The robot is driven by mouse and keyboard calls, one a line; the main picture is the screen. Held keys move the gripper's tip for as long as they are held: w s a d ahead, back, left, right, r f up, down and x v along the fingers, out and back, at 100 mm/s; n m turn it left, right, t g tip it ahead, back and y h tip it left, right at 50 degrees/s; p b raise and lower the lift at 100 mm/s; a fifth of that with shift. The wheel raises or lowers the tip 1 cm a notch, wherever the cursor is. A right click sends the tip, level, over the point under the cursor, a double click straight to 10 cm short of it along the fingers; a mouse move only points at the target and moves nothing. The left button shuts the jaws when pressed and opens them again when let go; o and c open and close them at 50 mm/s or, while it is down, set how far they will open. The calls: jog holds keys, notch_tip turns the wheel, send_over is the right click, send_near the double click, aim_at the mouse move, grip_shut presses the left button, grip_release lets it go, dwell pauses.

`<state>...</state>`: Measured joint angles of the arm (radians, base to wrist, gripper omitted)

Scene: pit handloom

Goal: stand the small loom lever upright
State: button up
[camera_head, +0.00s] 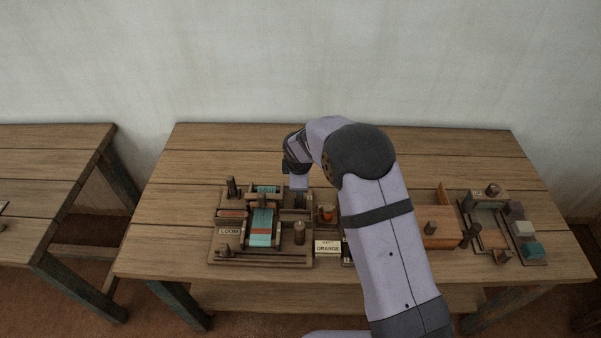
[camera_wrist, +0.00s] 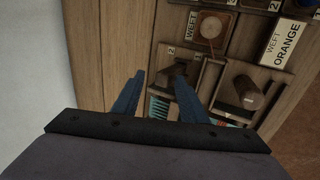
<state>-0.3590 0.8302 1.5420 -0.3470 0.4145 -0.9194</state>
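The loom (camera_head: 215,256) is a wooden frame with a teal and orange woven strip (camera_head: 261,228), at the left of the table. My gripper (camera_head: 299,190) points down over its back right part. In the wrist view my gripper (camera_wrist: 160,77) has its two blue fingers apart, with nothing held between them. A small dark wooden piece (camera_wrist: 176,71) lies just beyond the fingertips, close to the right one; it may be the small lever, and its tilt is unclear. A thicker brown cylinder (camera_wrist: 248,92) stands to its right; it also shows in the head view (camera_head: 300,234).
A round orange weft spool (camera_wrist: 211,27) and a "WEFT ORANGE" card (camera_head: 328,247) are right of the loom. A dark post (camera_head: 232,187) rises at its back left. Further right are a wooden box (camera_head: 440,235) and a tray with coloured blocks (camera_head: 532,250). The table's back strip is clear.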

jog(key=shift+r+p, duration=1.05)
jog(key=shift+r, duration=0.55)
jog(key=shift+s+d+r, duration=0.15)
jog(key=shift+s+d, duration=0.1)
jog(key=shift+d, duration=0.1)
jog(key=s+d+r+m+g+b, duration=0.1)
jog(key=s+d+r+m, duration=0.2)
jog(key=s+d+m, duration=0.4)
jog(key=s+d+r+m+g+b, duration=0.1)
jog(key=s+d+r+m+g, duration=0.15)
jog(key=s+d, duration=0.4)
jog(key=s+d+m+g+b, duration=0.1)
jog(key=s+m, duration=0.7)
jog(key=s, duration=1)
jog(key=shift+s+d+f, duration=0.15)
jog(key=shift+s+d, duration=0.2)
jog(key=shift+d, duration=0.45)
jog(key=shift+m, duration=0.25)
